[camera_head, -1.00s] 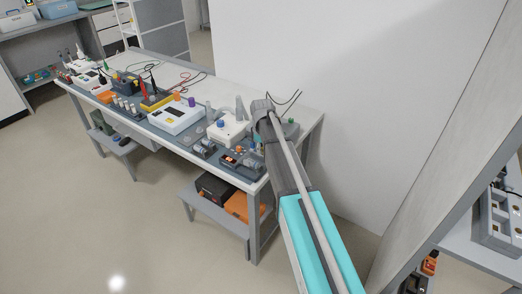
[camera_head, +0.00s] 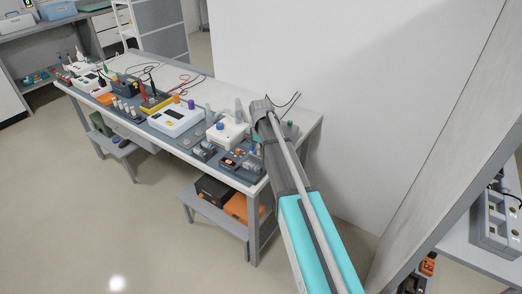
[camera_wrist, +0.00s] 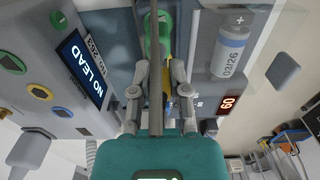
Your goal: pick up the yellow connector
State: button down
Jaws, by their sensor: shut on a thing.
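In the wrist view, my gripper (camera_wrist: 158,75) has its two grey fingers closed in around a narrow thing. A yellow strip of the yellow connector (camera_wrist: 165,68) shows between the fingers. Most of it is hidden behind a dark bar and the fingers, so I cannot tell whether it is clear of the surface behind it. A green rounded part (camera_wrist: 158,30) lies just beyond the fingertips. In the head view, my arm reaches to the right end of the bench and hides the gripper and connector.
A device with a "NO LEAD" screen (camera_wrist: 82,65) is left of the fingers in the wrist view. A grey cylinder marked 03/26 (camera_wrist: 230,50) and a red "60" display (camera_wrist: 228,104) are close on the right. The bench (camera_head: 300,112) carries several devices; a white wall stands behind.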

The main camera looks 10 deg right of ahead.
notch_tip(320, 180, up, 2)
jog(key=shift+p, duration=0.75)
jog(key=s+r+p, duration=0.2)
jog(key=r+p, duration=0.1)
jog(key=s+r+p, duration=0.2)
jog(key=r+p, duration=0.1)
jog(key=shift+s, duration=0.4)
jog(key=s+r+p, duration=0.3)
jog(key=s+r, duration=0.1)
jog(key=s, duration=0.5)
jog(key=shift+p, duration=0.4)
jog(key=shift+s+d, duration=0.1)
jog(key=shift+d, duration=0.05)
